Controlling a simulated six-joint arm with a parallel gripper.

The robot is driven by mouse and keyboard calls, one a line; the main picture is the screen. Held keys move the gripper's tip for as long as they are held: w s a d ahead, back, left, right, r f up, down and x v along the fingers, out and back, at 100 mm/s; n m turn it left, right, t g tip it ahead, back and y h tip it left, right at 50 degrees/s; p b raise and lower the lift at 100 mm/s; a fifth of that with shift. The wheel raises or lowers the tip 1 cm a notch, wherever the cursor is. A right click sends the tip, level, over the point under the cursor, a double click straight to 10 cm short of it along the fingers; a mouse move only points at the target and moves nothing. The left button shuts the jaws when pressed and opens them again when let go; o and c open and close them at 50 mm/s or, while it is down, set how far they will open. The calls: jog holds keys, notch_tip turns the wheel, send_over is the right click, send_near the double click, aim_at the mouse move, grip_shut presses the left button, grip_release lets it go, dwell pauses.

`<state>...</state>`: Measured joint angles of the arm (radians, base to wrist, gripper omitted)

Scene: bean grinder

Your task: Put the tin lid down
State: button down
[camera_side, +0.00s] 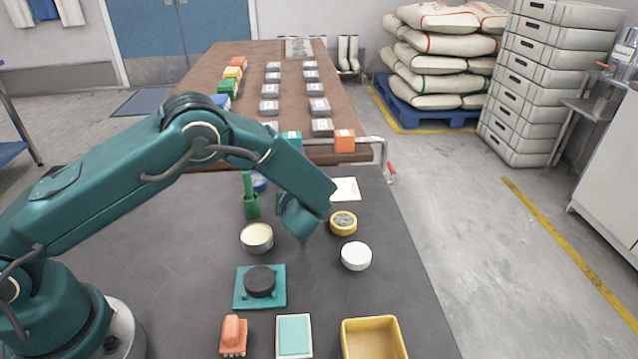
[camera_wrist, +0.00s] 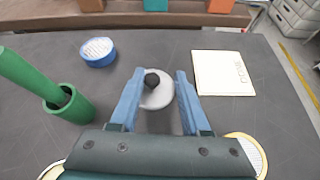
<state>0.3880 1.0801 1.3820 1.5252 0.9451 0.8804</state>
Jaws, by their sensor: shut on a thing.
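The tin lid (camera_wrist: 158,98) is a round pale grey disc with a black knob, seen in the wrist view. My gripper (camera_wrist: 155,82) is shut on it, with one blue finger on each side of the knob. I cannot tell whether the lid touches the table or hangs above it. In the side view my gripper (camera_side: 298,215) points down over the dark table, and its wrist hides the lid and fingertips. An open silver tin with cream-coloured contents (camera_side: 257,238) stands left of and nearer than the gripper.
A green holder (camera_wrist: 70,105) with a green stick stands left, by a blue round container (camera_wrist: 98,51). A cream card (camera_wrist: 224,73) lies right. A teal stand (camera_side: 243,298) and yellow tray (camera_side: 398,340) are nearer.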

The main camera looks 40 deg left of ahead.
jog(key=shift+c, duration=1.8)
grip_release()
